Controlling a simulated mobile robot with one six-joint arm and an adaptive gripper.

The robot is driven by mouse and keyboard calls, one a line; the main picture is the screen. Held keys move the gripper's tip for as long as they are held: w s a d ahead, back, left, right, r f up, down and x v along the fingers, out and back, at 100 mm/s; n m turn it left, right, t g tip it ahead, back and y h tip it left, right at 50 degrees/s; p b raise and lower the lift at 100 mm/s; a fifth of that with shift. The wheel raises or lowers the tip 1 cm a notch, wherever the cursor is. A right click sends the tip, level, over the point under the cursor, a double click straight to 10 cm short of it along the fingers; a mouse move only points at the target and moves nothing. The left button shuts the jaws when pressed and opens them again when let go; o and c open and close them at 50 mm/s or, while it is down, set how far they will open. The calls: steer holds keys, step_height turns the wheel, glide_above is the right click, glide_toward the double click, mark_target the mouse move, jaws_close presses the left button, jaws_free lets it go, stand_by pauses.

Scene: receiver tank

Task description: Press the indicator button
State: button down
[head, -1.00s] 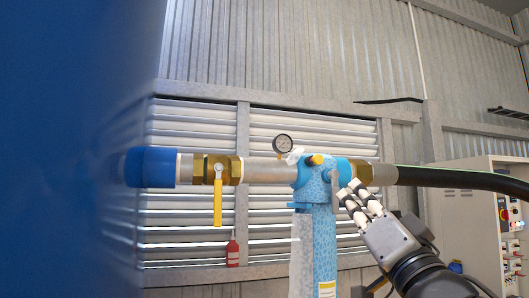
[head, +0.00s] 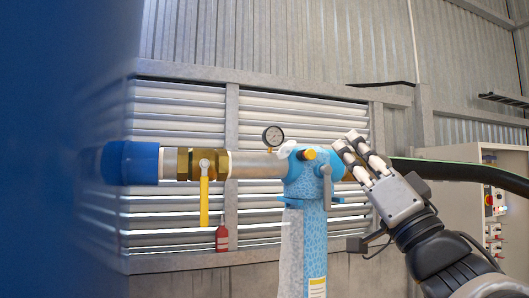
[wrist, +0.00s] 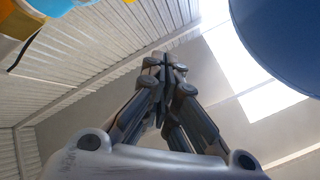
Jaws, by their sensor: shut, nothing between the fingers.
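The blue speckled filter housing (head: 313,235) stands upright in the pipe line, in the middle of the head view. A small orange-yellow button (head: 309,154) sticks out at its top; I take this as the indicator button. My gripper (head: 345,141) is shut and empty, just right of the housing head and slightly higher in the picture than the button. It looks apart from the button, though depth is hard to judge. In the wrist view my gripper (wrist: 163,62) has its fingers together. Blue and orange parts show cut off at that view's upper left; the button is not clear there.
A pressure gauge (head: 273,136) stands left of the button. A grey lever (head: 326,182) is on the housing's front. A brass valve with a yellow handle (head: 204,200) is on the left pipe. A black hose (head: 455,172) runs right behind my arm. A large blue tank (head: 60,150) fills the left.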

mark_target(311, 154)
steer(key=w+a+p, duration=0.1)
steer(key=w+a, duration=0.1)
steer(key=w, duration=0.4)
steer(key=shift+w+p, duration=0.3)
steer(key=shift+w, duration=0.1)
steer(key=shift+w+a, duration=0.1)
steer(key=shift+a, duration=0.05)
stand_by(1.0)
steer(key=shift+w, duration=0.3)
steer(key=shift+w+a, duration=0.2)
steer(key=shift+w, duration=0.15)
stand_by(0.7)
steer(key=shift+b, duration=0.3)
steer(key=shift+s+d+b, duration=0.25)
steer(key=shift+s+b, duration=0.25)
steer(key=shift+s, duration=0.25)
steer(key=shift+f, duration=0.1)
